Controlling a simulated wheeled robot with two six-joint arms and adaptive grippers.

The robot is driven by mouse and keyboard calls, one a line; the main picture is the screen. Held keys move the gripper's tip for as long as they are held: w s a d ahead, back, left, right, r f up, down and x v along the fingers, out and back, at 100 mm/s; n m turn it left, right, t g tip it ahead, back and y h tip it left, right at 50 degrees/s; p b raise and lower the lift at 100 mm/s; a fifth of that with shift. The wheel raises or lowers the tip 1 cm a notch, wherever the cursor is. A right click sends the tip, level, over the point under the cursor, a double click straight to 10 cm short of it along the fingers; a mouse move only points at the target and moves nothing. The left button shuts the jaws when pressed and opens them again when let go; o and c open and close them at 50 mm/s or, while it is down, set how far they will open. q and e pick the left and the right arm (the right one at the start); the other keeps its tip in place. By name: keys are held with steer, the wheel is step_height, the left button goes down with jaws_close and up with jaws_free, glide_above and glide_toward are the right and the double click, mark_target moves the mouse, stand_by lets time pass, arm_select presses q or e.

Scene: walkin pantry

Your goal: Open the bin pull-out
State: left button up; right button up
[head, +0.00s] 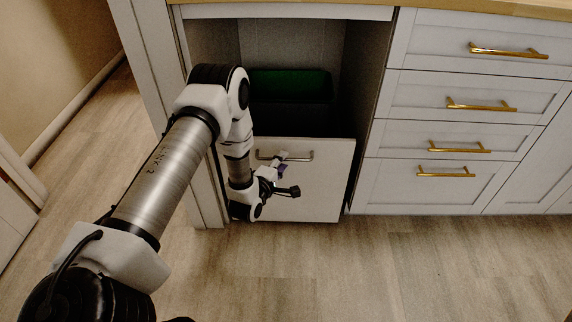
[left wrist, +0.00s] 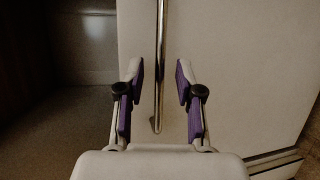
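The bin pull-out (head: 322,185) is a pale front panel low in an open-topped cabinet bay. Its silver bar handle (head: 300,156) runs level near the top edge of the panel. My left gripper (head: 287,173) is at the panel, at or just below the handle. In the left wrist view, the open left gripper (left wrist: 158,70) has its two purple-padded fingers on either side of the handle (left wrist: 160,50), with gaps on both sides. I cannot tell how deep the bar sits between them. My right gripper is not in view.
Behind the panel are a dark bin and a green bin (head: 290,84). Drawers with brass handles (head: 455,147) stand to the right, shut. A pale cabinet side (head: 160,90) stands to the left. The wood floor (head: 400,265) in front is clear.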

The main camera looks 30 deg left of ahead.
arm_select(q)
steer(key=x, duration=0.2)
steer(key=shift+w, duration=0.3)
jaws_close()
steer(key=shift+s, duration=0.15)
